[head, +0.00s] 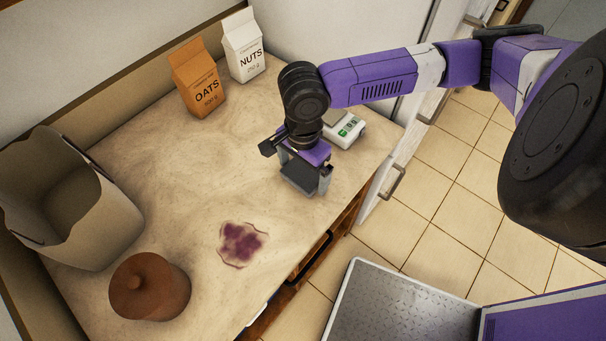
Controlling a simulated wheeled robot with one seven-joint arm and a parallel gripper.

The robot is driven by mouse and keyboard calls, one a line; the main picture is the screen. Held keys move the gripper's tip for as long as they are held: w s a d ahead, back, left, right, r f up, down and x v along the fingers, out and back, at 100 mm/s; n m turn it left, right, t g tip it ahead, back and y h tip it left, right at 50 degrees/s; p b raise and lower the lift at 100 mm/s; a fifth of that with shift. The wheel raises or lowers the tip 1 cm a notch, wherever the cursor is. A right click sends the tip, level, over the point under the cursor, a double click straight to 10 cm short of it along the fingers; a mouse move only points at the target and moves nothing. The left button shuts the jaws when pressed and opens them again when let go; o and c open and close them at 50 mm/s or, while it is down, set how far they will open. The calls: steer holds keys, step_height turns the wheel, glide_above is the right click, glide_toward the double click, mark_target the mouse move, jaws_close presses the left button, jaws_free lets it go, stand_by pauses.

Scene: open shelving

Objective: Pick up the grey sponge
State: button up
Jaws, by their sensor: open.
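The grey sponge (298,181) appears as a dark grey block on the counter's right part, directly under my gripper (304,176). My gripper points down with its fingers open, one on each side of the sponge. The palm and fingers hide part of the sponge. I cannot tell whether the fingers touch it.
A white scale-like device (346,130) stands just behind my gripper. Cartons of oats (199,80) and nuts (243,46) stand at the back. A beige bin (95,225) and a brown lidded pot (150,287) stand left. A purple stain (242,243) marks the counter (150,165).

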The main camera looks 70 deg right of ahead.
mark_target(303, 174)
steer(key=shift+c, duration=0.4)
steer(key=c, duration=1.1)
steer(key=shift+o, duration=0.2)
step_height(303, 174, up, 20)
steer(key=shift+p, duration=0.4)
